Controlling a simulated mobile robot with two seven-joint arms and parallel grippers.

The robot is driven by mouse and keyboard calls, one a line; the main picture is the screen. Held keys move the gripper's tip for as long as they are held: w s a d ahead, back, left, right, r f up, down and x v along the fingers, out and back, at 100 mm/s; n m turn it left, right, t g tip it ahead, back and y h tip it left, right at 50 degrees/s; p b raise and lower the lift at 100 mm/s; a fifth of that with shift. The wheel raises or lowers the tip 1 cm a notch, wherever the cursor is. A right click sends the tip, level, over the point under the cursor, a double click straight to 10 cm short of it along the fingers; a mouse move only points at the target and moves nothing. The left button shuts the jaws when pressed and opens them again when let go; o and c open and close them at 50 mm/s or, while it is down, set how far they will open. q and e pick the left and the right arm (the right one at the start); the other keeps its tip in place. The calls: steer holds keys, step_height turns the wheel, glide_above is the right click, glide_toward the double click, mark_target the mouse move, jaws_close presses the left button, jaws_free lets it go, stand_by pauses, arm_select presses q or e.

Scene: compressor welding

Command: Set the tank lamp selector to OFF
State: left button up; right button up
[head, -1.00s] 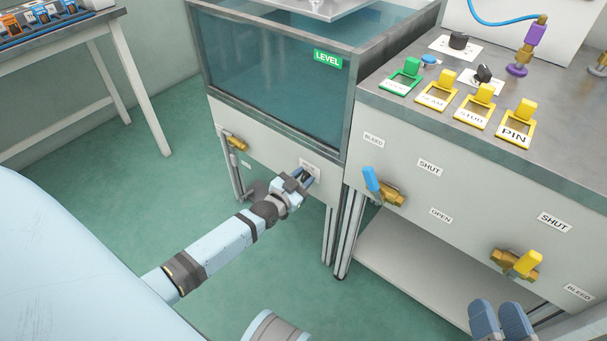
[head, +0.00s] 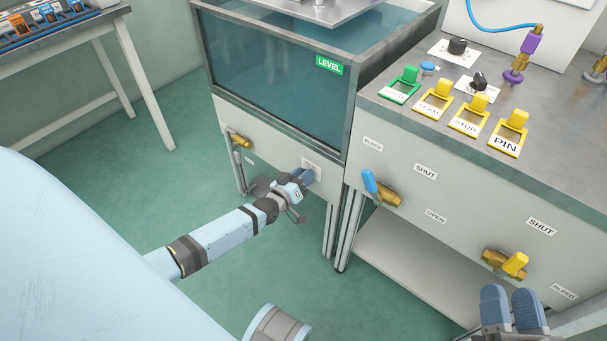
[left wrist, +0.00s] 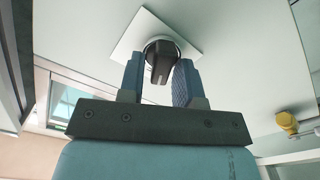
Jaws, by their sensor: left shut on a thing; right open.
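The tank lamp selector is a black knob (left wrist: 160,65) on a white square plate (left wrist: 138,35) on the front panel below the water tank. In the left wrist view it sits between the two blue fingers of my left gripper (left wrist: 158,82), which is shut on it. In the head view my left gripper (head: 308,176) reaches the plate (head: 317,164) and hides the knob. The plate's lettering is not readable, so the setting cannot be told. My right gripper (head: 512,308) is open and empty at the lower right, in front of the right bench.
The tank (head: 280,75) has a green LEVEL label (head: 329,65). A brass valve (head: 240,141) is left of the selector. Open floor lies at left.

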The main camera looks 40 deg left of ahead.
arm_select(q)
steer(key=shift+n, duration=0.3)
arm_select(e)
steer(key=shift+r, duration=0.1)
arm_select(q)
steer(key=o, duration=0.6)
steer(key=shift+o, duration=0.2)
steer(key=shift+s, duration=0.15)
steer(key=s+a+p, duration=0.1)
steer(key=s+p, duration=0.3)
steer(key=s, duration=0.9)
steer(key=shift+s, duration=0.3)
arm_select(e)
steer(key=shift+w+d+f+g+h, duration=0.1)
steer(key=shift+d+f+g+h, duration=0.3)
steer(key=shift+d+f+h, duration=0.4)
steer(key=shift+r, duration=0.1)
